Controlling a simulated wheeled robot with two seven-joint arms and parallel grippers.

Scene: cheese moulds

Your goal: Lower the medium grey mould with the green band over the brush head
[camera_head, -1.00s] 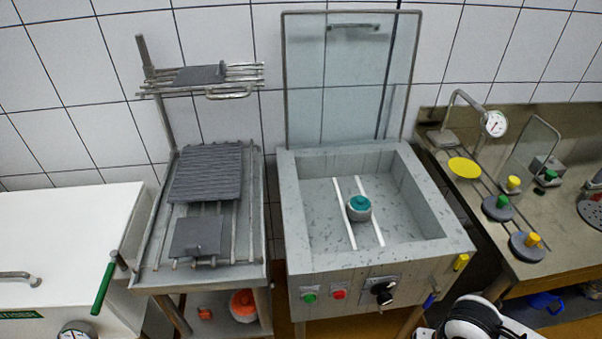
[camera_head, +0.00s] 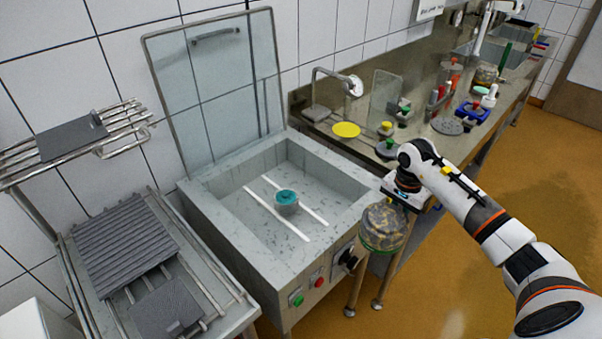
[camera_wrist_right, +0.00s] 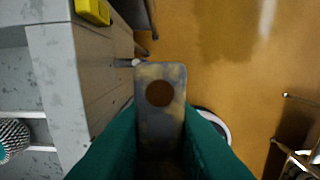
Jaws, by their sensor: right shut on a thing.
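The grey mould (camera_head: 384,226), mottled with yellowish residue, has a green band (camera_head: 380,248) near its lower rim. It hangs in the air just off the front right corner of the wash basin. My right gripper (camera_head: 398,199) is shut on it at the top. In the right wrist view, the teal fingers (camera_wrist_right: 160,125) close on a stained grey tab (camera_wrist_right: 159,75) with a round hole. The brush head (camera_head: 287,200), teal on top and pale below, stands uncovered in the basin; its bristly edge shows at the left of the wrist view (camera_wrist_right: 12,136). My left gripper is out of view.
The basin (camera_head: 226,188) has raised walls, two white rails inside and an open glass lid (camera_head: 212,90) behind. Its front carries buttons and a black knob (camera_head: 346,260). A rack (camera_head: 85,290) stands left. A cluttered counter (camera_head: 318,125) runs right. Floor is open at right.

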